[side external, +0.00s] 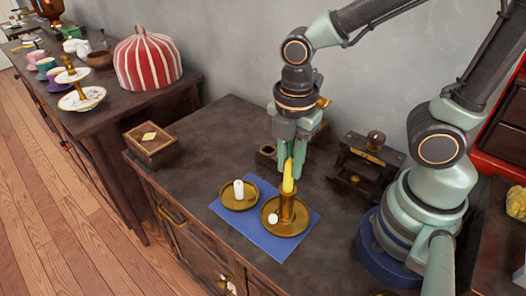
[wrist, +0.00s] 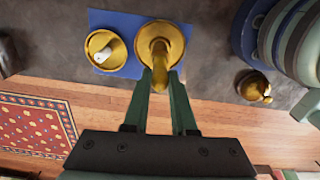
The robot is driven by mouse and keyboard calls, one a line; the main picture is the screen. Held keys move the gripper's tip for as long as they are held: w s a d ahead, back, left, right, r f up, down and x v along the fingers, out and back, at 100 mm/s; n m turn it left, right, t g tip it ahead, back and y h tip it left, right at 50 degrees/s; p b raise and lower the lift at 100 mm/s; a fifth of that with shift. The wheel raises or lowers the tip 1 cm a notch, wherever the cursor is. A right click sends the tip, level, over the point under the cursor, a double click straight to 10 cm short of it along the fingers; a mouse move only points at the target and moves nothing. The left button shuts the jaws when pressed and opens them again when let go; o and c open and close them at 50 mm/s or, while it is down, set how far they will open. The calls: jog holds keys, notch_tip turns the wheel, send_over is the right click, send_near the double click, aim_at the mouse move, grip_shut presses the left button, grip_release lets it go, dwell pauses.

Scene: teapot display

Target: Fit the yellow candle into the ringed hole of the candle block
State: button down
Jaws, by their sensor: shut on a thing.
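The yellow candle (side external: 288,180) stands roughly upright at the top of a brass candlestick (side external: 284,226) on a blue mat (side external: 254,240). I cannot tell whether its foot is still inside the socket. My gripper (side external: 294,172) points down and is shut on the candle's upper part. In the wrist view the candle (wrist: 162,74) shows between my two fingertips (wrist: 164,82), over the candlestick dish (wrist: 174,35). A small wooden block with a dark opening (side external: 266,156) stands behind, partly hidden by my gripper. I cannot make out a ringed hole.
A brass dish with a short white candle (side external: 239,188) sits left on the mat. A dark wooden stand with brass parts (side external: 366,160) is to the right, near my base. A small wooden box (side external: 151,143) is at the left edge. The cabinet top between them is bare.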

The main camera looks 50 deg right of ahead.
jog(key=shift+r, duration=0.15)
dwell(0.3)
notch_tip(320, 180, up, 19)
jog(key=w+d+f, duration=0.1)
jog(key=w+d, duration=0.4)
jog(key=w, duration=0.4)
jog(key=w+d+f, duration=0.3)
jog(key=w+d, duration=0.3)
jog(key=d, duration=0.1)
notch_tip(320, 180, down, 20)
jog(key=shift+r, duration=0.15)
jog(key=c, duration=0.7)
grip_release()
jog(key=shift+c, duration=0.2)
